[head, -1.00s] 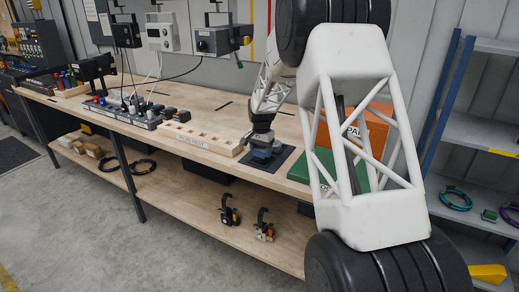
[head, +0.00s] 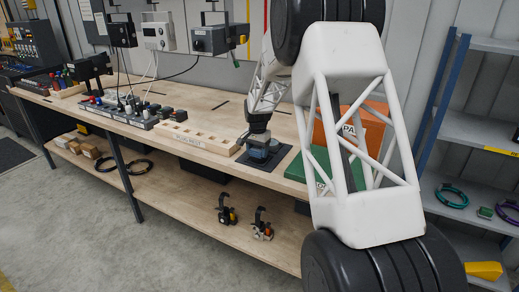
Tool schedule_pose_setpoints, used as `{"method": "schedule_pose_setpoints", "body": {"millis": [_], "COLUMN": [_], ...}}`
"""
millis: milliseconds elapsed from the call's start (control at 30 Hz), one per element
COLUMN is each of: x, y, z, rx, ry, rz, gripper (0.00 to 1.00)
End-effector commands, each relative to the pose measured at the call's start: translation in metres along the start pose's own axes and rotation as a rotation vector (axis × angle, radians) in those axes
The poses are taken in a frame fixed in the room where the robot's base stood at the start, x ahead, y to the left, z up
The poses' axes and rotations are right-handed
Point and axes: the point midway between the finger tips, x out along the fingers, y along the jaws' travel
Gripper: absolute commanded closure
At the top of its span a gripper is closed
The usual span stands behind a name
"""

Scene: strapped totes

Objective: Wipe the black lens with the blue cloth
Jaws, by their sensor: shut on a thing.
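My gripper (head: 258,142) is small and far off, pointing down over a dark square mat (head: 243,167) on the workbench. Its jaws are shut on a small dark-blue bundle (head: 262,153), which looks like the blue cloth. The bundle is low, at or just above the mat; I cannot tell whether it touches. I cannot make out the black lens; it may be hidden under the gripper and cloth.
A wooden plug rest (head: 190,141) lies left of the mat. Switch blocks (head: 145,115) line the bench further left. Grey units (head: 209,40) hang above.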

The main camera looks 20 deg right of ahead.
Motion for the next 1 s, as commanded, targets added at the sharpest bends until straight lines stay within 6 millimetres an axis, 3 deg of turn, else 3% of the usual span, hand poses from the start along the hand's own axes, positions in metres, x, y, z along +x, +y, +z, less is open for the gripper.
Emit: {"method": "schedule_pose_setpoints", "body": {"millis": [133, 233, 1000], "x": [-0.003, -0.023, -0.081], "y": [0.0, 0.0, 0.0], "z": [0.012, 0.01, 0.011], "rx": [0.0, 0.001, 0.001], "ry": [0.0, 0.003, 0.0], "rz": [0.0, -0.002, 0.0], "gripper": [0.59, 0.59, 0.59]}}
